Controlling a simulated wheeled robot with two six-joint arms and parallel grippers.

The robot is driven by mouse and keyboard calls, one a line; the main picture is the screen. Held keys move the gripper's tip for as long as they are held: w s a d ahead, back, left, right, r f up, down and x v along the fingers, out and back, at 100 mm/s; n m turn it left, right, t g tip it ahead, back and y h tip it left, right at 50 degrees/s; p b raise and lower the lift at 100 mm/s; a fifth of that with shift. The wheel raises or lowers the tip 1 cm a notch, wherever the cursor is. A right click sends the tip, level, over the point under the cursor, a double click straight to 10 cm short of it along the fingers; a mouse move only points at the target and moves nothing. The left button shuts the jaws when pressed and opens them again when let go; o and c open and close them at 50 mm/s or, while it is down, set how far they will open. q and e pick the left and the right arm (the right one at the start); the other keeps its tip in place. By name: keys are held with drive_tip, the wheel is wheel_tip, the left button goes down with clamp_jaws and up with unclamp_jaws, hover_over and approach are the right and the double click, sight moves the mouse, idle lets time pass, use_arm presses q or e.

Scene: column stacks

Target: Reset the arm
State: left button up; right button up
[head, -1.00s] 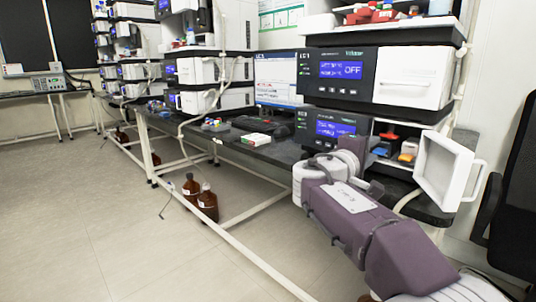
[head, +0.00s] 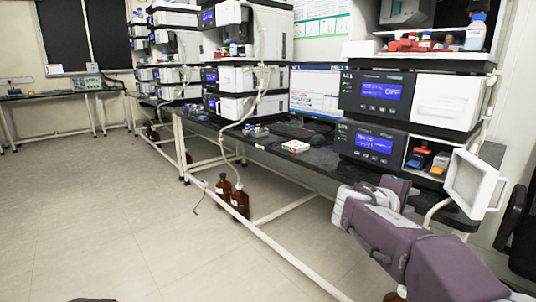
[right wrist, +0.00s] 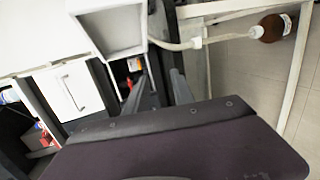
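My right arm comes in at the lower right of the head view, purple and white, in front of the bench. My right gripper (right wrist: 161,75) shows in the right wrist view as two grey fingers standing apart, with nothing seen between them. It is near the open compartment (head: 427,158) of the lower instrument (head: 372,145), whose white door (head: 474,184) stands swung open. Red, blue and orange-capped items sit inside. In the head view the fingertips cannot be made out. My left gripper is not in view.
A dark bench (head: 325,165) carries stacked instruments, a keyboard (head: 295,132) and a small white-and-green box (head: 295,146). Brown bottles (head: 239,201) stand on the floor by the white bench frame. A black chair (head: 516,230) is at the right edge. The left floor is clear.

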drive_tip(key=s+a+f+m+g+y+p, duration=0.1)
drive_tip(key=s+a+f+g+y+p, duration=0.15)
drive_tip(key=s+f, duration=0.4)
drive_tip(key=s+a+f+g+y+p, duration=0.1)
drive_tip(key=s+f+g+y+p, duration=0.2)
drive_tip(key=f, duration=0.7)
drive_tip(key=s+a+f+m+g+y, duration=0.2)
drive_tip(key=s+a+f+m+y, duration=0.5)
drive_tip(key=s+a+f, duration=0.5)
wheel_tip(320, 180, up, 38)
drive_tip(key=p, duration=3.7)
drive_tip(key=shift+s+a+r+p, duration=0.15)
drive_tip(key=shift+s+r+p, duration=0.05)
drive_tip(key=shift+r+p, duration=0.1)
